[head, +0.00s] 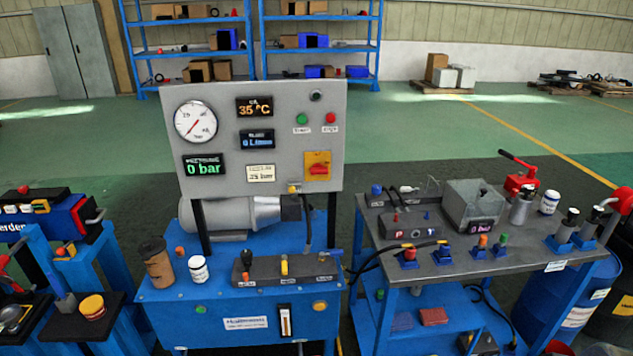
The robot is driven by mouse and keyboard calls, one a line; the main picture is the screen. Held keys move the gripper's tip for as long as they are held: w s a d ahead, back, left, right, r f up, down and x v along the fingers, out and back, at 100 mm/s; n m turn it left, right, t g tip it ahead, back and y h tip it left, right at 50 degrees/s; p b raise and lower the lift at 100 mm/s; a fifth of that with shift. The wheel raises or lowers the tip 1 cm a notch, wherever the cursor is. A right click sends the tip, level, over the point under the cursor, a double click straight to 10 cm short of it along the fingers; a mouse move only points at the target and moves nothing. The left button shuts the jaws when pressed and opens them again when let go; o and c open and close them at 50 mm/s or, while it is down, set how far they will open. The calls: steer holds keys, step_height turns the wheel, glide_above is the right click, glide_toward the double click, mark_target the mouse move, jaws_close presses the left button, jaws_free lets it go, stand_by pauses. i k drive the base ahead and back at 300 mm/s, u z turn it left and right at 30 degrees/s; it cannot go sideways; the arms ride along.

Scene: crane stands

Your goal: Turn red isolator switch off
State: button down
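The red isolator switch (318,169) sits on a yellow plate at the lower right of the grey control panel (225,108). Its red handle appears to lie roughly horizontal, but its marks are too small to read. My gripper does not show in the head view. Nothing covers the switch.
The panel stands on a blue bench (225,321) with a brown cup (158,264), a white jar (199,269) and a valve block. A grey-topped table (520,252) with hoses and fittings stands at right. Blue stands crowd the left. Green floor lies open behind.

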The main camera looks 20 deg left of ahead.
mark_target(318, 169)
steer(key=u, duration=1)
steer(key=i, duration=0.95)
steer(key=z, duration=0.6)
steer(key=k, duration=0.1)
steer(key=z, duration=0.05)
